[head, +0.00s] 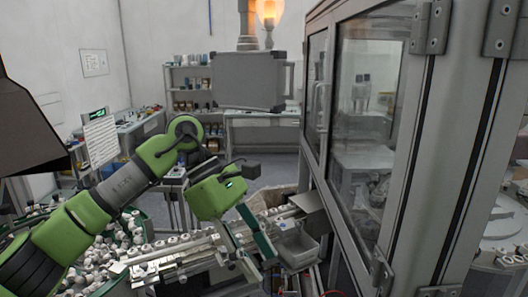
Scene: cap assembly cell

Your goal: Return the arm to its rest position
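My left arm is green and grey. It comes in from the lower left, rises to a bent elbow, then drops to a green wrist. My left gripper (222,196) is at the end of it, above the far part of the conveyor (190,252) carrying small white caps. A dark block sticks out to its right. The finger gap does not show clearly, and I see nothing held. My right gripper is not in view.
A large machine cabinet (399,134) with glass doors fills the right side. A grey bin (299,246) sits by the conveyor's end. Many white caps (75,262) lie at lower left, partly behind my arm. A grey box (245,82) hangs at the back. Open floor lies beyond the gripper.

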